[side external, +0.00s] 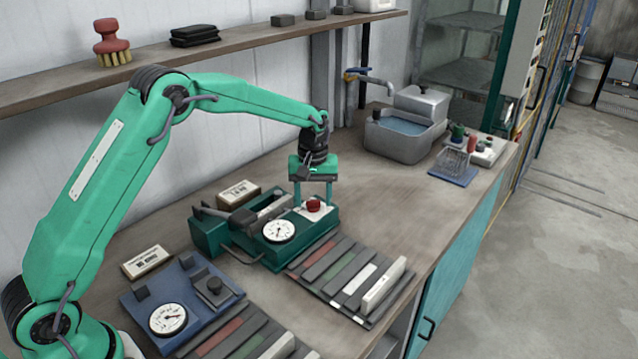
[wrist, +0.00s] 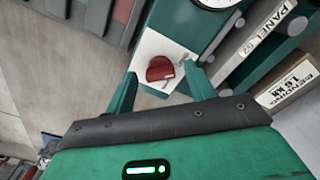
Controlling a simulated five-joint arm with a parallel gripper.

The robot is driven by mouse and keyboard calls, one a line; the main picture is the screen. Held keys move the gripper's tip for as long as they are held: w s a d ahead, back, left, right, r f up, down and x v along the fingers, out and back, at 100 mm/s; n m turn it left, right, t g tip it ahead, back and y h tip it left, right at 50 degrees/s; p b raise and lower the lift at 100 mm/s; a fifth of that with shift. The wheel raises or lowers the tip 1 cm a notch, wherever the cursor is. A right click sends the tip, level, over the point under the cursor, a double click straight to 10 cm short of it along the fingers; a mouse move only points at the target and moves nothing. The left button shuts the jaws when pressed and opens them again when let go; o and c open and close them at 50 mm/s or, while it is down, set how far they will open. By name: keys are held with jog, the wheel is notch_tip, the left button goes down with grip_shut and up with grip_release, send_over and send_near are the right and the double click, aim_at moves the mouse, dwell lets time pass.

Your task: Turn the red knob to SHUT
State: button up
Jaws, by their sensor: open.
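The red knob (side external: 314,206) sits on a white plate (side external: 328,213) at the right end of a green device (side external: 262,255) with a round gauge (side external: 278,230). In the wrist view the red knob (wrist: 160,69) shows on its white plate (wrist: 150,44), with a pale mark across it; any lettering on the plate is too small to read. My gripper (side external: 313,200) points down over the knob. In the wrist view its two open fingers (wrist: 162,82) stand on either side, with the knob between and slightly beyond their tips. I cannot tell whether they touch it.
A blue device (side external: 180,300) with a gauge stands at the front left. Racks of coloured strips (side external: 350,280) lie right of the green device. A sink (side external: 400,135) is at the back right. Bench between is clear.

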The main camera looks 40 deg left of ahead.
aim_at(314, 200)
notch_tip(314, 200, up, 7)
jog(key=shift+r, duration=0.45)
dwell(0.3)
jog(key=shift+s+r, duration=0.2)
jog(key=s+r+m+t, duration=0.35)
jog(key=s+r, duration=0.85)
jog(key=s, duration=0.4)
jog(key=s+f+m+t, duration=0.2)
jog(key=s+f+m, duration=0.1)
jog(key=s, duration=1.4)
jog(key=shift+s+a+m, duration=0.2)
jog(key=shift+s+m, duration=0.2)
jog(key=shift+m, duration=0.45)
